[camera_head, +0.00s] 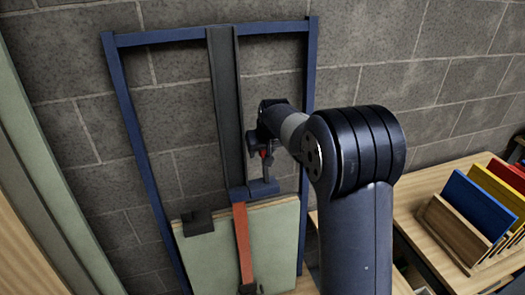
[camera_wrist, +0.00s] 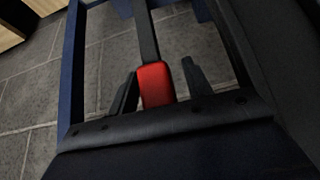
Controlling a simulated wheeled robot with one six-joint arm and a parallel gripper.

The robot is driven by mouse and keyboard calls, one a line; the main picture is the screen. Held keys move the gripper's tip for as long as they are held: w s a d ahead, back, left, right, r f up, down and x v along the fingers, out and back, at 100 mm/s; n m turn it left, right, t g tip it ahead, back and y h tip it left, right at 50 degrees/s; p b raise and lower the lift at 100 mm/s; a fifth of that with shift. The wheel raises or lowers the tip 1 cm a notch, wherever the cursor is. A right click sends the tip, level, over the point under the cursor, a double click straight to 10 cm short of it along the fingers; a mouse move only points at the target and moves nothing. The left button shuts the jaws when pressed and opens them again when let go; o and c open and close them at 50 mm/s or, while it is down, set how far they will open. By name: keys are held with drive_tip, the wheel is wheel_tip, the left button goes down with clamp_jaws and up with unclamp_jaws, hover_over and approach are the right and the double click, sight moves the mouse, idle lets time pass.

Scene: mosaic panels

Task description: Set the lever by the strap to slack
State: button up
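The lever has a red grip (camera_head: 266,154), partly hidden by my gripper in the head view. In the wrist view the red grip (camera_wrist: 157,85) is at the end of a dark bar (camera_wrist: 146,35). My gripper (camera_wrist: 160,88) has its two dark fingers apart, one on each side of the red grip. A narrow gap shows at the right finger; I cannot tell whether the left one touches. The orange strap (camera_head: 242,240) runs down over a pale green panel (camera_head: 283,235), below a blue block (camera_head: 258,188).
A blue frame (camera_head: 130,110) with a dark central rail (camera_head: 226,90) stands against the grey block wall. A black clip (camera_head: 198,222) is on the panel's top edge. At right, a wooden table (camera_head: 425,215) bears a rack of coloured panels (camera_head: 478,205).

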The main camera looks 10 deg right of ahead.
drive_tip(key=b+v, duration=0.2)
drive_tip(key=v, duration=0.8)
drive_tip(key=shift+s+r, duration=0.25)
drive_tip(key=shift+r, duration=0.05)
drive_tip(key=p+x, duration=0.2)
drive_tip(key=x, duration=0.8)
drive_tip(key=shift+w+f, duration=0.25)
drive_tip(key=shift+f, duration=0.1)
drive_tip(key=shift+s+d+r+b, duration=0.1)
drive_tip(key=shift+s+b, duration=0.1)
drive_tip(key=shift+b, duration=0.2)
drive_tip(key=shift+w, duration=0.1)
drive_tip(key=shift+d+r+p, duration=0.1)
drive_tip(key=shift+r+p, duration=0.05)
drive_tip(key=shift+p, duration=0.4)
